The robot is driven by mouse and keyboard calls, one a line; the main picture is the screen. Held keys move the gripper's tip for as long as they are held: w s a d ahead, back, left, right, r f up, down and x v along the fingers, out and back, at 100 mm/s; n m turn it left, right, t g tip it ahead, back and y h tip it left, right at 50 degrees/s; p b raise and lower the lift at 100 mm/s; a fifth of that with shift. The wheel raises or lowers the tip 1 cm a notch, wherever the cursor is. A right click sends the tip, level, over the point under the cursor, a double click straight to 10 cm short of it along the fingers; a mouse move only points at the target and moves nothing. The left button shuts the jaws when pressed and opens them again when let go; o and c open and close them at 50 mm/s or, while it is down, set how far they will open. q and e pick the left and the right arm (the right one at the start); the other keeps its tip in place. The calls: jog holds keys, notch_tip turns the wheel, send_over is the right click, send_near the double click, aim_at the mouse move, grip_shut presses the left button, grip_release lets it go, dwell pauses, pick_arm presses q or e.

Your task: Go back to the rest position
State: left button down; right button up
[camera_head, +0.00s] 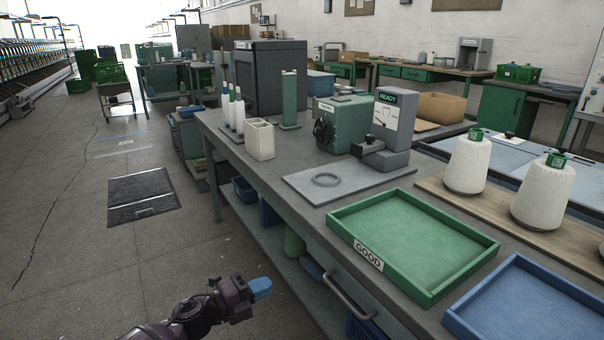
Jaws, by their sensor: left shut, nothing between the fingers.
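My left gripper (261,288) comes in from the bottom left, dark purple with blue fingertips. It is shut and empty. It hangs over the floor in front of the workbench (305,221), apart from the bench and its lower shelf. My right gripper is not in the picture.
A green tray marked GOOD (410,243) and a blue tray (530,305) lie on the bench's near part. Behind them are a READY tester (392,125), a grey plate with a ring (326,179), and white yarn cones (467,166). The floor (90,255) at left is free.

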pick_arm(q)
jog(key=s+a+f+n+t+y, duration=0.1)
jog(key=s+a+f+n+y, duration=0.3)
jog(key=s+n, duration=0.5)
jog(key=s+a+f+n+t+y, duration=0.1)
jog(key=s+a+f+n+y, duration=0.3)
jog(key=s, duration=0.9)
jog(key=s+a+f+n+t+y, duration=0.1)
jog(key=s+a+f+n+y, duration=0.25)
jog(key=s+n, duration=0.55)
jog(key=s+a+r+n+g+y, duration=0.1)
jog(key=s+a+n+g+y, duration=0.1)
jog(key=s, duration=0.5)
jog(key=s+a+r+n+g+y, duration=0.1)
jog(key=s+a+r+n+g, duration=0.1)
jog(key=s, duration=0.5)
notch_tip(320, 180, up, 9)
jog(key=n+t+p, duration=0.1)
jog(key=p, duration=1.1)
jog(key=shift+a+r+t+p, duration=0.2)
jog(key=shift+a+t+p, duration=0.1)
jog(key=shift+p, duration=0.1)
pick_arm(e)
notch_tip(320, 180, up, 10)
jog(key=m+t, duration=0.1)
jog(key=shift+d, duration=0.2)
